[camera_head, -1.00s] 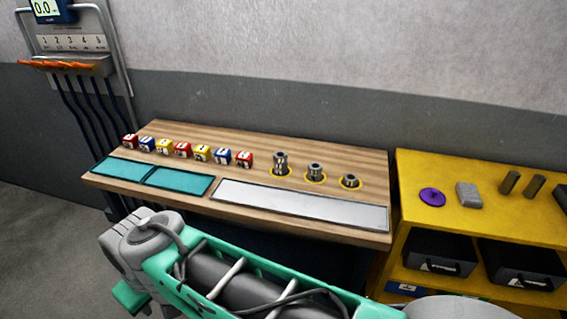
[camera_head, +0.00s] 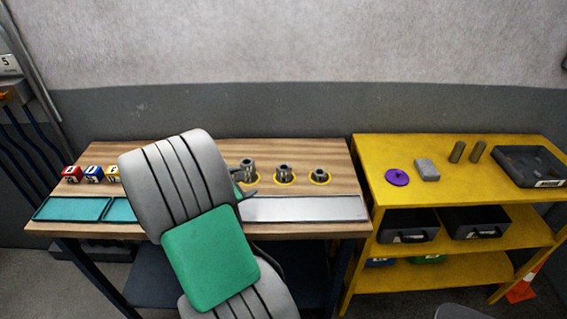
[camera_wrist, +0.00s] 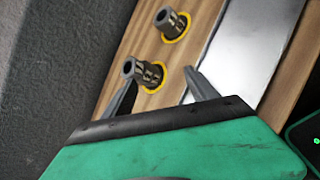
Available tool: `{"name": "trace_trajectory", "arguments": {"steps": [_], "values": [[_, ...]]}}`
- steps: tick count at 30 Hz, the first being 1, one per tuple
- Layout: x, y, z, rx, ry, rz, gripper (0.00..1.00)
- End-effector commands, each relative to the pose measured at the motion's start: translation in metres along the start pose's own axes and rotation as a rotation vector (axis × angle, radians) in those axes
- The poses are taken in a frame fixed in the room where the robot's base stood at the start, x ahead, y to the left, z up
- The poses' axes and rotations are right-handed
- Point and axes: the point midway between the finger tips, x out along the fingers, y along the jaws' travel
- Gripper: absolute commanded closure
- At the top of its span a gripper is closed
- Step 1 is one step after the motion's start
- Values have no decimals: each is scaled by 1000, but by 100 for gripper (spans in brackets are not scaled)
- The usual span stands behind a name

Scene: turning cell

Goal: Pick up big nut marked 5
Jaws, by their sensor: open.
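Three grey metal nut-like parts stand upright on yellow rings on the wooden bench: the left one (camera_head: 248,167), the tallest, the middle one (camera_head: 284,171) and the right one (camera_head: 320,175). No number on them is readable, so I cannot tell which is marked 5. My gripper (camera_wrist: 160,77) is open and empty. In the wrist view its fingers point at a tall part (camera_wrist: 150,74), likely the left one, which appears ahead between the fingertips. Another part (camera_wrist: 172,23) stands farther up that view. In the head view my arm hides most of the gripper.
A pale metal plate (camera_head: 305,208) lies along the bench front, with teal mats (camera_head: 72,209) at left. Several coloured cubes (camera_head: 94,174) stand behind the mats, some hidden by my arm. A yellow shelf (camera_head: 455,195) on the right holds a purple disc (camera_head: 397,177) and a dark tray (camera_head: 553,181).

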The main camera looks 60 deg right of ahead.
Motion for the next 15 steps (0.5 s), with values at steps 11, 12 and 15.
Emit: {"name": "trace_trajectory", "arguments": {"steps": [11,12,15], "values": [[77,-29,82,-571,-287,-59,33],[82,-28,83,-569,-286,-58,33],[94,-27,84,-569,-285,-58,33]]}}
